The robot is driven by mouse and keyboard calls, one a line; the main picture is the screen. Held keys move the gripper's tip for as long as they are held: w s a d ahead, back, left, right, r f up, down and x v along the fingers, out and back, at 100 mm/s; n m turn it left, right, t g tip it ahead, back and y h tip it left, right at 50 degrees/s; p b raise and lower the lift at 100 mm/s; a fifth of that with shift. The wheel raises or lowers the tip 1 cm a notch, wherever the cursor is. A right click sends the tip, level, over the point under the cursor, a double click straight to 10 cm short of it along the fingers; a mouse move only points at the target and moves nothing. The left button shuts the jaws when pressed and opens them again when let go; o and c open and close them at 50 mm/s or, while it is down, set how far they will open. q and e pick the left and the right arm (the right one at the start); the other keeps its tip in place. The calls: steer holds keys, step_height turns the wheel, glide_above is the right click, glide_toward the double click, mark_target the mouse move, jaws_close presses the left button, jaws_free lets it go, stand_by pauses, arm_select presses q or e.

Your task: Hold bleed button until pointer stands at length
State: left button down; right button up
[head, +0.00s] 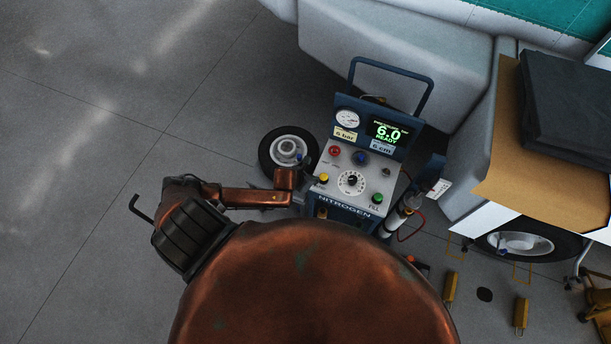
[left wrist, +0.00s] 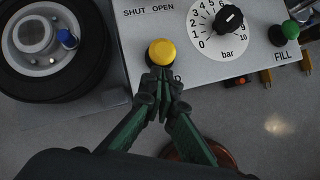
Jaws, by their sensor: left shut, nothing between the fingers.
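The yellow button (head: 322,178) is at the lower left of the panel on the blue nitrogen cart (head: 349,212). It also shows in the left wrist view (left wrist: 161,51). My left gripper (head: 309,183) is shut and empty, its fingertips (left wrist: 162,78) at the button's near edge. I cannot tell whether they touch or press it. The letters beside the button are mostly covered by the fingers. The green display (head: 388,132) reads 6.0 READY. Labels read 6 bar (head: 345,134) and 6 cm (head: 381,146). No length pointer can be made out. My right gripper is not in view.
The panel has a bar knob (head: 351,182), a green FILL button (head: 377,198), a red button (head: 335,150) and a round gauge (head: 347,119). A wheel (head: 288,150) lies left of the cart. A white cylinder (head: 396,220) and red hose are right. Floor at left is clear.

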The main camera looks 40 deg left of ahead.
arm_select(q)
steer(key=b+v, duration=0.1)
steer(key=v, duration=0.9)
steer(key=shift+r, duration=0.2)
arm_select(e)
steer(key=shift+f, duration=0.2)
arm_select(q)
steer(key=shift+w, duration=0.1)
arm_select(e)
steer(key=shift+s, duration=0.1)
